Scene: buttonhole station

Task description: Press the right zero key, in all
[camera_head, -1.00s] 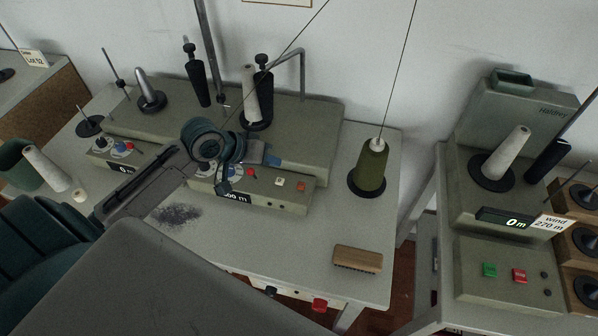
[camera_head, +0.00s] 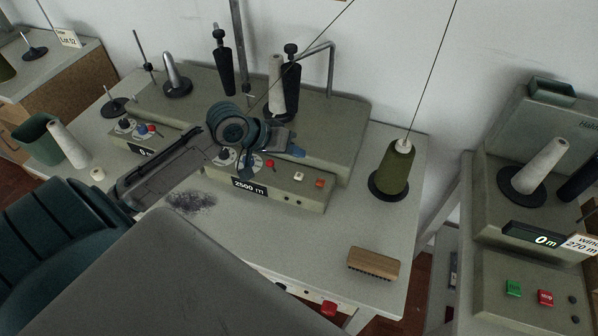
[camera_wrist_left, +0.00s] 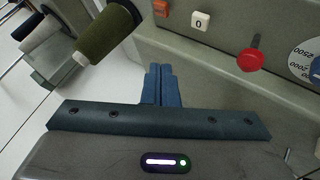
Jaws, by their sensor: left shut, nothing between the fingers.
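The right zero key is a small white key marked 0 (camera_wrist_left: 200,21) on the front panel of the right-hand winding unit; in the head view it is a small pale key (camera_head: 298,177). An orange key (camera_wrist_left: 160,7) sits beside it. My left gripper (camera_wrist_left: 161,72) is shut and empty, its blue fingertips held short of the panel and apart from the key in the wrist view. In the head view the left gripper (camera_head: 297,152) is over the unit, just behind the key. The unit's display (camera_head: 249,187) reads 2500 m. My right gripper is not in view.
A red-knobbed lever (camera_wrist_left: 250,60) and a dial (camera_wrist_left: 306,62) lie on the same panel. A green thread cone (camera_head: 394,168) stands to the right. A brush (camera_head: 373,263) lies at the table's front. The left unit's display (camera_head: 143,150) reads 0 m.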

